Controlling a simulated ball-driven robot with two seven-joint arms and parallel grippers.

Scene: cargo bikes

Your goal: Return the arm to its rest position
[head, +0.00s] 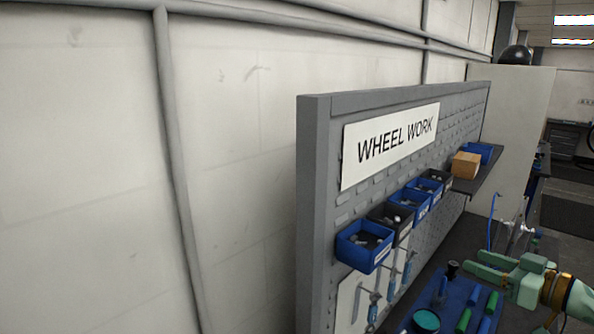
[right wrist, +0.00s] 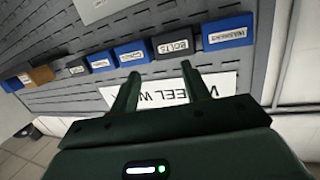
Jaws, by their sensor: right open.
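My right gripper (head: 477,262) is at the lower right of the head view, pale green, with its arm coming in from the right edge. It stands in front of the workbench beside the pegboard. Its two fingers are apart, with nothing between them. In the right wrist view the same gripper (right wrist: 158,72) shows as two dark green fingers spread apart, with a sign and labelled bins beyond them. My left gripper is in neither view.
A grey pegboard (head: 312,180) with a "WHEEL WORK" sign (head: 391,145) carries a row of bins, such as a blue bin (head: 365,247). Tools and a teal round container (head: 426,321) lie below on a blue mat. A box (head: 465,165) sits on a shelf.

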